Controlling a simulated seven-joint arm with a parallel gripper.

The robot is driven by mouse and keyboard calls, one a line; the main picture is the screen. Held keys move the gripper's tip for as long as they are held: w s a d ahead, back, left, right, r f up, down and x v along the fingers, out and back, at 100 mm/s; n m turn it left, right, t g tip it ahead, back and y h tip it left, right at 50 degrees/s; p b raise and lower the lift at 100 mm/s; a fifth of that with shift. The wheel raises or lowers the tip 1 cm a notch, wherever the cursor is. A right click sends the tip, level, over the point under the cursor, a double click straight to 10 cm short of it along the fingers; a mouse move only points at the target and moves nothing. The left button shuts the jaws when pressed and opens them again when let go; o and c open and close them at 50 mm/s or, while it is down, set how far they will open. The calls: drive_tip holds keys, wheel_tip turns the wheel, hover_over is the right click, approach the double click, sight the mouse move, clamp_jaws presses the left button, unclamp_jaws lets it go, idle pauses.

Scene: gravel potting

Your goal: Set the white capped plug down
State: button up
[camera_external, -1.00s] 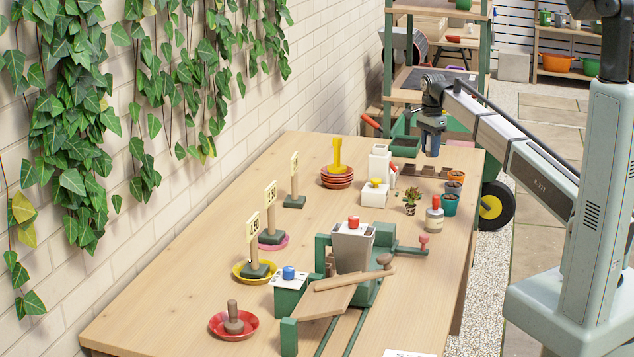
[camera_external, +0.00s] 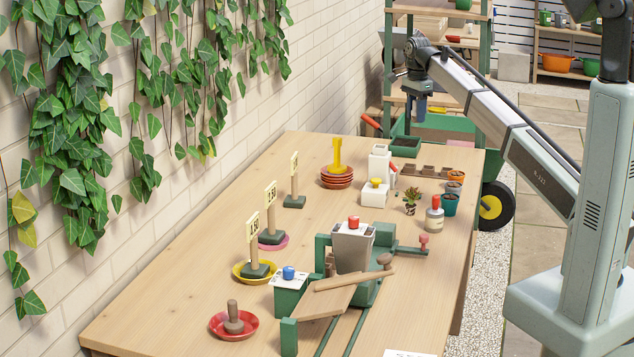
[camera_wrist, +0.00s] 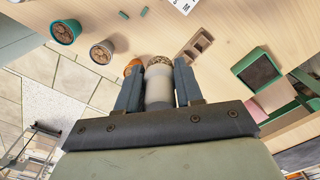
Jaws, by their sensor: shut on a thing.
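My gripper (camera_external: 421,112) hangs high above the far end of the wooden table, pointing down. In the wrist view its two fingers (camera_wrist: 159,88) are closed on the sides of the white capped plug (camera_wrist: 159,90). The plug has a pale, rounded body and a speckled brown far end. It is clear of the table top. In the external view I cannot make the plug out.
A brown cell tray (camera_external: 428,171), several small pots (camera_external: 450,204), a small plant (camera_external: 410,206) and a white dispenser (camera_external: 380,162) stand at the far end. A green tray (camera_external: 405,146) lies behind. The table's left side has bare wood.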

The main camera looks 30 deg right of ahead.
drive_tip(key=w+a, duration=0.2)
drive_tip(key=a, duration=2.4)
hover_over(282, 221)
wheel_tip(282, 221, down, 11)
drive_tip(key=shift+m, duration=0.3)
drive_tip(key=shift+f, duration=5.05)
drive_tip(key=shift+f, duration=0.1)
drive_tip(key=o, duration=1)
wheel_tip(282, 221, up, 12)
